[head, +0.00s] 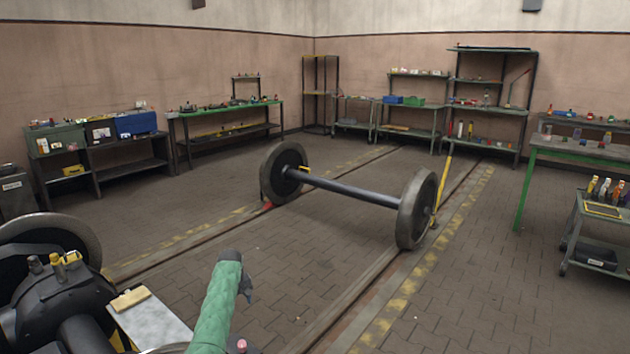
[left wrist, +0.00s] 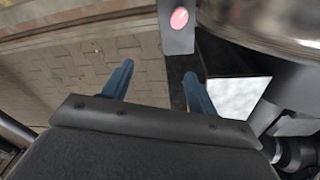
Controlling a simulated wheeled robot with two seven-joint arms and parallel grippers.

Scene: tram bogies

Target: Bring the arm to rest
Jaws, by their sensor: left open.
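My left arm, in a green sleeve, rises from the bottom middle of the head view. Its dark gripper (head: 246,284) is at the end of the sleeve, in front of the paved floor. In the left wrist view, the two blue fingers of the left gripper (left wrist: 158,70) stand apart with nothing held between them. My right gripper is in neither view.
A light tabletop (head: 155,322) with a yellowish block (head: 130,299) is left of my arm. Dark machinery with a wheel (head: 60,300) stands further left. A wheelset (head: 350,192) stands on the rails ahead. A green-legged bench (head: 580,148) is at right.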

